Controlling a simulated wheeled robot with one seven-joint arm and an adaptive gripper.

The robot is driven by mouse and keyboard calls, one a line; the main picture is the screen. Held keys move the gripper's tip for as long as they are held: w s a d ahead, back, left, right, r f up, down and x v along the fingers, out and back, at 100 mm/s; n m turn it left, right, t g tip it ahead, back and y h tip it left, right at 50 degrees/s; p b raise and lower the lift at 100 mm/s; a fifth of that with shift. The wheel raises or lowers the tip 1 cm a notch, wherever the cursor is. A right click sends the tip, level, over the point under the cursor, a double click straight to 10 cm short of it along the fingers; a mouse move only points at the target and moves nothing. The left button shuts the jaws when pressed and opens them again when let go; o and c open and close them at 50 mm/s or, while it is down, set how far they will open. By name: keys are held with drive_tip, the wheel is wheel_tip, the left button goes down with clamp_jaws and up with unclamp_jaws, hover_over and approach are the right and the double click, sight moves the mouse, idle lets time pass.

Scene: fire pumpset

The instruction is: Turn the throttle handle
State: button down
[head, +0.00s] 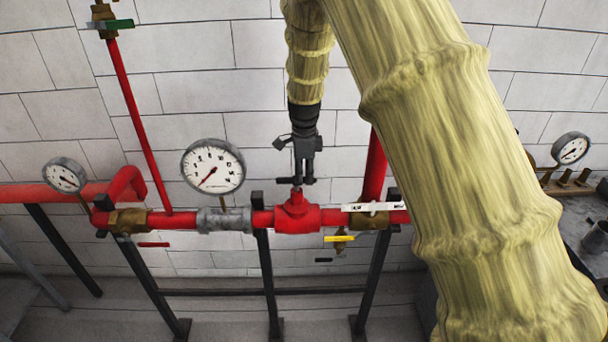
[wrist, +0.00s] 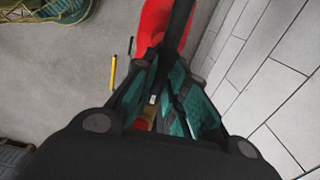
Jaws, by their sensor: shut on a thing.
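The throttle handle (head: 296,182) is a small dark bar on top of the red valve body (head: 297,216) at the middle of the red pipe in the head view. My gripper (head: 303,172) reaches down from above and is shut on the handle. In the wrist view, my gripper's (wrist: 163,92) black fingers with teal pads lie on both sides of a dark bar. A red body (wrist: 153,25) shows beyond them. The fingers hide much of the handle, and the exact contact is hard to see.
A large pressure gauge (head: 212,167) stands left of the valve. A white lever (head: 374,206) and a yellow lever (head: 340,238) sit to its right. A red vertical pipe (head: 375,168) rises behind. My padded arm covers the right side. The white block wall is close behind.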

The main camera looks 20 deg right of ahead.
drive_tip(key=shift+n, duration=0.4)
drive_tip(key=shift+w+n+b, duration=0.3)
drive_tip(key=shift+n, duration=1.05)
drive_tip(key=shift+w+n+b, duration=0.25)
drive_tip(key=shift+n+b, duration=0.1)
drive_tip(key=shift+n, duration=0.95)
drive_tip(key=shift+w+n+b, duration=0.3)
drive_tip(key=shift+n, duration=1.05)
drive_tip(key=shift+a, duration=0.1)
drive_tip(key=c, duration=1.4)
unclamp_jaws()
drive_tip(key=shift+c, duration=0.2)
wheel_tip(320, 180, up, 12)
